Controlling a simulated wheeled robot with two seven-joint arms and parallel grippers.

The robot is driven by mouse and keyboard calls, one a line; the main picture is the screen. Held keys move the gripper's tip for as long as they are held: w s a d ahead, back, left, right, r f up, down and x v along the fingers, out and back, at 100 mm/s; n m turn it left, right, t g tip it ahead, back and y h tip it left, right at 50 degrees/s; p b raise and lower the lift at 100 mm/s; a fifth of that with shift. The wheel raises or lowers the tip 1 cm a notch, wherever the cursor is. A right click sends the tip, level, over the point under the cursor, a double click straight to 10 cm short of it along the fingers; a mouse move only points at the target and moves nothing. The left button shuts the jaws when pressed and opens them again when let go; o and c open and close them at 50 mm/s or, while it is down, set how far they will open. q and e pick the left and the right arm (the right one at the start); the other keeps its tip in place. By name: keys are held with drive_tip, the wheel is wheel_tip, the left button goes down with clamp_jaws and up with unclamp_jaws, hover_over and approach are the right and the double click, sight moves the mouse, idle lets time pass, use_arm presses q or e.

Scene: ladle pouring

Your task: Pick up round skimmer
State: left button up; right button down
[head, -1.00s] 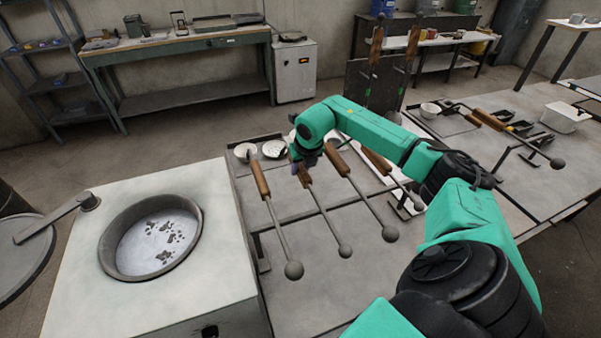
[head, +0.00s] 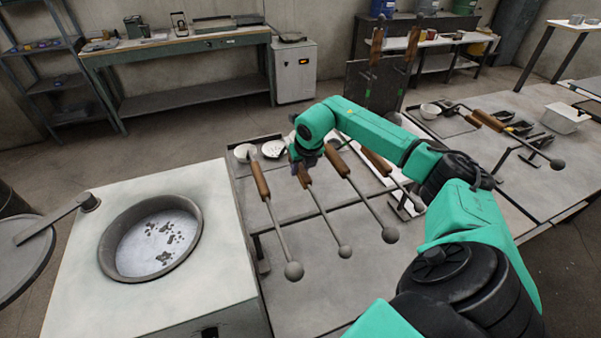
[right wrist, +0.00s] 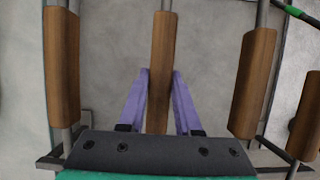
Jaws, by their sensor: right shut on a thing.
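Several long tools with wooden handles, thin metal shafts and round dark ends lie side by side on the rack table. From the head view I cannot tell their ends apart as skimmer or ladle. My right gripper (right wrist: 160,85) is shut on the wooden handle (right wrist: 160,60) of one of them, taken as the round skimmer (head: 323,212), second from the left. Its purple fingers touch both sides of the handle. In the head view the right gripper (head: 303,163) is partly hidden by my wrist. The tool still lies in line with its neighbours. My left gripper is out of view.
Neighbouring handles stand close on the left (right wrist: 62,70) and right (right wrist: 252,80) of the held one. A furnace with a round pot (head: 107,262) stands to the left. White bowls (head: 243,152) sit behind the handles. The table's front part is bare.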

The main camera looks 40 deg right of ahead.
drive_tip(key=shift+w+r, duration=0.1)
drive_tip(key=shift+r, duration=0.1)
drive_tip(key=shift+r, duration=0.3)
wheel_tip(320, 180, up, 8)
drive_tip(key=shift+r+b, duration=0.2)
drive_tip(key=shift+b, duration=0.8)
wheel_tip(320, 180, up, 11)
drive_tip(key=shift+f, duration=0.15)
